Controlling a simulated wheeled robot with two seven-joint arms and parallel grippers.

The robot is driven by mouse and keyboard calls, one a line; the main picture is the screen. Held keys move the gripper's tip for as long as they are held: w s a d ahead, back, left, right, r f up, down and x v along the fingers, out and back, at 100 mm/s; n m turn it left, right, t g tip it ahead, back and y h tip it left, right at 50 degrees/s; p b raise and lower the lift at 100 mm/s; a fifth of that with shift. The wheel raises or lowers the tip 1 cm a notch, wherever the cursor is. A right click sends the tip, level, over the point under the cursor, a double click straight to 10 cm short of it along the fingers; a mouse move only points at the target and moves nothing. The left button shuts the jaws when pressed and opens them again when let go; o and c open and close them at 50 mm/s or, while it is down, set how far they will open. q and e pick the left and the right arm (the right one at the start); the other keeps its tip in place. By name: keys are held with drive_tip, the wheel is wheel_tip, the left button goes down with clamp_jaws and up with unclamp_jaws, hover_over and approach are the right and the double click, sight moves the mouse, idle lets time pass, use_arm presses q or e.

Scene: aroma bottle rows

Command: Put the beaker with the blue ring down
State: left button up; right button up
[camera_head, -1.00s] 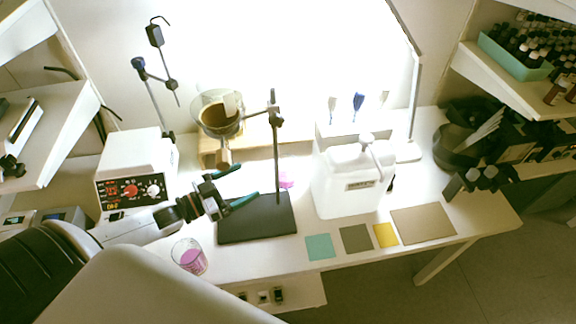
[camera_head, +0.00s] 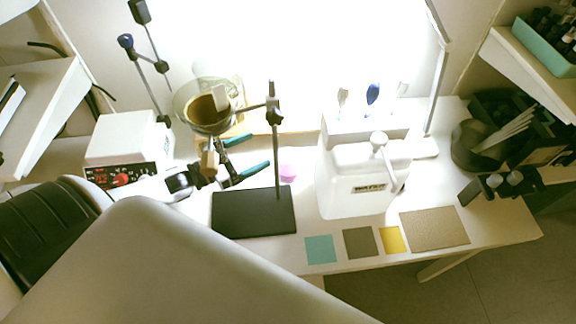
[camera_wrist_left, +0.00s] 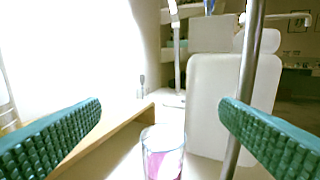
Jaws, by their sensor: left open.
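My left gripper (camera_head: 250,153), with teal pads, is open and empty left of the stand's rod in the head view. A clear beaker with pink contents (camera_wrist_left: 163,155) stands ahead of it in the left wrist view, low and between the open pads but beyond them. Its pink contents (camera_head: 287,173) also show behind the black stand base in the head view. I cannot make out a blue ring on it. My right gripper is not in view.
A stand with a black base (camera_head: 252,214) and upright rod holds a funnel (camera_head: 207,107); the rod (camera_wrist_left: 246,85) is near the right pad. A white container (camera_head: 360,178) stands to the right. Coloured squares, including a teal one (camera_head: 320,249), lie along the front edge.

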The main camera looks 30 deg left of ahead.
use_arm(q)
drive_tip(key=b, duration=0.7)
approach(297, 153)
drive_tip(key=w, duration=0.2)
drive_tip(key=w+d, duration=0.1)
drive_tip(key=shift+r, duration=0.3)
drive_tip(key=shift+d+f+p+x, duration=0.1)
drive_tip(key=shift+f+p+x, duration=0.1)
drive_tip(key=shift+x, duration=0.8)
drive_tip(key=shift+d+f+p+x, duration=0.1)
drive_tip(key=shift+f+p+x, duration=0.05)
drive_tip(key=shift+x, duration=0.8)
drive_tip(key=shift+d+f+p+x, duration=0.1)
drive_tip(key=shift+f+p+x, duration=0.1)
drive_tip(key=shift+x, duration=0.8)
drive_tip(key=shift+s+a, duration=0.1)
drive_tip(key=shift+s, duration=0.1)
drive_tip(key=shift+c, duration=0.4)
drive_tip(key=shift+r, duration=0.1)
drive_tip(key=c, duration=1.2)
